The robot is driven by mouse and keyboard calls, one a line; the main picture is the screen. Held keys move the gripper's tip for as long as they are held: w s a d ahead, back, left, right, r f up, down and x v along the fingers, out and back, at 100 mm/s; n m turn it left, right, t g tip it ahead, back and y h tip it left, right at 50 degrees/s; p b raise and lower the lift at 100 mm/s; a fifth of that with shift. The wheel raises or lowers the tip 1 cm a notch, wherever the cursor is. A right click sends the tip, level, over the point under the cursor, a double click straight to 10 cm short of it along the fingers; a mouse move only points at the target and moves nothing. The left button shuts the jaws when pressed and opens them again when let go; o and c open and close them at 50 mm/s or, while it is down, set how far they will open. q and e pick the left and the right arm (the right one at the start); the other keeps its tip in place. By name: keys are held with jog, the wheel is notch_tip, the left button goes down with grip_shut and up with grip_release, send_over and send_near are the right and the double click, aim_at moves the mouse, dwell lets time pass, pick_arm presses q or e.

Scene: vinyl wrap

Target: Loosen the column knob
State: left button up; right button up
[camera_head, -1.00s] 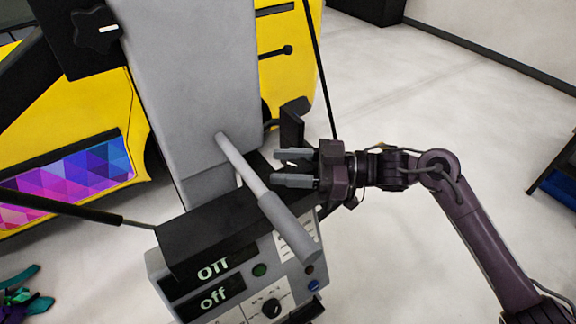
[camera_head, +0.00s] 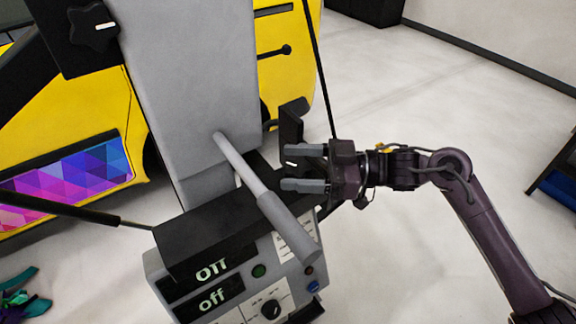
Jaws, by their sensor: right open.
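A black star-shaped knob (camera_head: 92,27) with a white mark sits on a black block at the upper left of the grey column (camera_head: 190,80). A second black part (camera_head: 291,122) stands at the column's lower right, with a small white mark below it. My right gripper (camera_head: 284,168) is beside this part, its two grey fingers spread apart and pointing left, one above the other. The fingers partly hide what lies behind them, and I cannot tell whether they touch it. Nothing shows held between them. My left gripper is not in view.
A grey handle (camera_head: 282,222) juts out over the black-topped control box (camera_head: 215,228), close to my right gripper. A yellow vehicle (camera_head: 292,65) stands behind the column. A black rod (camera_head: 321,75) rises behind the gripper. Pale floor (camera_head: 430,110) lies open on the right.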

jog(key=d+b, duration=0.1)
jog(key=d, duration=0.5)
